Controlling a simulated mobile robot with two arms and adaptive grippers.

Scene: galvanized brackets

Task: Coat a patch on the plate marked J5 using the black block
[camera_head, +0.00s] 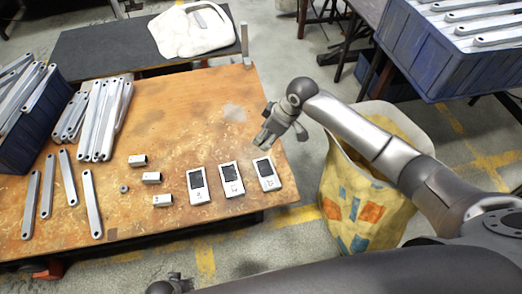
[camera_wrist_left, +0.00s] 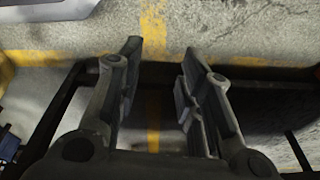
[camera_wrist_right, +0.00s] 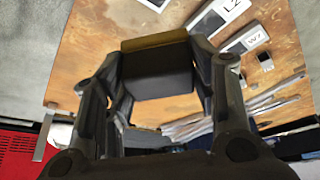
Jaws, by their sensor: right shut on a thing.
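Three white plates with dark patches lie in a row at the table's front right: a left one (camera_head: 197,185), a middle one (camera_head: 231,179) and a right one (camera_head: 264,173). Their marks are too small to read in the head view. In the right wrist view one seems to read L2 (camera_wrist_right: 237,8) and another W7 (camera_wrist_right: 252,40); a third is cut off. My right gripper (camera_head: 267,138) is shut on the black block (camera_wrist_right: 158,82), which has a brownish-yellow far edge, behind the right plate. My left gripper (camera_wrist_left: 158,85) is open and empty over the floor.
Several small metal pieces (camera_head: 151,177) and long grey bars (camera_head: 91,203) lie left of the plates. A pale smudge (camera_head: 233,112) marks the wooden table (camera_head: 180,105). A patterned bag (camera_head: 365,205) stands right of it. Blue crates (camera_head: 450,65) stand at both sides.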

